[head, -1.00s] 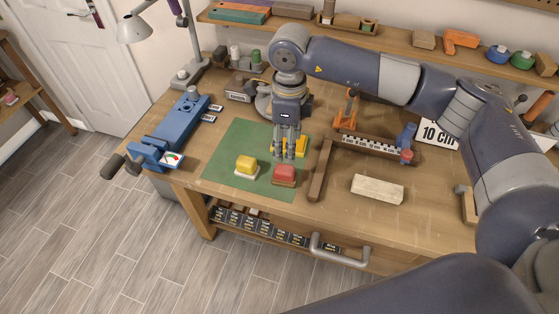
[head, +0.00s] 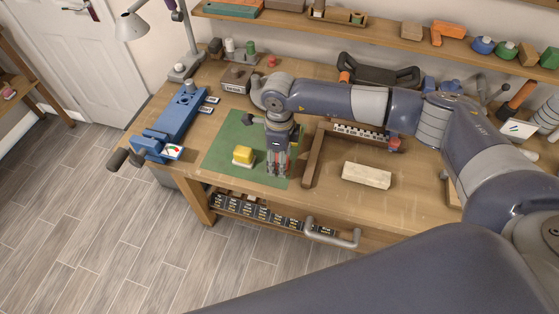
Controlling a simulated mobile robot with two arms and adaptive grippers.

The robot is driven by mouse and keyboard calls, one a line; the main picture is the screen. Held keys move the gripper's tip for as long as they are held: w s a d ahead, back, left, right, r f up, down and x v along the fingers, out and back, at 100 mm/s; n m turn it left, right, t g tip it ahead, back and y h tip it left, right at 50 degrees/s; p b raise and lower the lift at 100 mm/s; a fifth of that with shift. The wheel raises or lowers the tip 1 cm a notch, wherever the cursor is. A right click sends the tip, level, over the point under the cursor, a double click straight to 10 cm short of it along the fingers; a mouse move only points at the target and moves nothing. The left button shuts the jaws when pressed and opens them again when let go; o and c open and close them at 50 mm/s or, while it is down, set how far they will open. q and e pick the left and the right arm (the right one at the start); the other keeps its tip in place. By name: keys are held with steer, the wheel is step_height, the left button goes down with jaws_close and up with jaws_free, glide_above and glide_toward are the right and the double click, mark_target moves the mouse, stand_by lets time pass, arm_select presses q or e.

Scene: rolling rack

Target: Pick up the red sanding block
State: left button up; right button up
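The red sanding block (head: 277,167) is on the right part of the green mat (head: 223,143) on the workbench, mostly hidden by my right gripper. My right gripper (head: 278,172) points down at the block, with its fingers around it and red showing between them. Whether the fingers press on the block or stand apart from it cannot be made out. My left gripper is not in view.
A wooden bar (head: 314,160) lies close right of the gripper, and a pale rectangular block (head: 367,175) lies farther right. A blue vise-like tool (head: 178,120) is at the left. A lamp (head: 131,27) stands at the back left. The mat's front left is clear.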

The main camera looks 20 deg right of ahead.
steer(key=shift+c, duration=0.3)
steer(key=c, duration=0.4)
steer(key=shift+s, duration=0.1)
steer(key=c, duration=0.7)
steer(key=shift+r, duration=0.25)
steer(key=shift+r+b, duration=0.6)
steer(key=shift+b, duration=0.15)
steer(key=shift+s+a+r+b, duration=0.2)
steer(key=shift+a+r+b, duration=0.4)
steer(key=shift+r+b, duration=0.2)
arm_select(q)
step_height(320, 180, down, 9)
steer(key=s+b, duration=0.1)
steer(key=b, duration=0.4)
steer(key=shift+b, duration=0.3)
arm_select(e)
steer(key=s+a, duration=0.2)
steer(key=a, duration=0.2)
steer(key=s+a+r, duration=0.1)
steer(key=s+a, duration=0.1)
steer(key=a, duration=0.3)
steer(key=s+a, duration=0.2)
steer(key=a, duration=0.2)
steer(key=shift+s+a+r, duration=0.2)
steer(key=shift+s+r, duration=0.05)
steer(key=shift+r, duration=0.15)
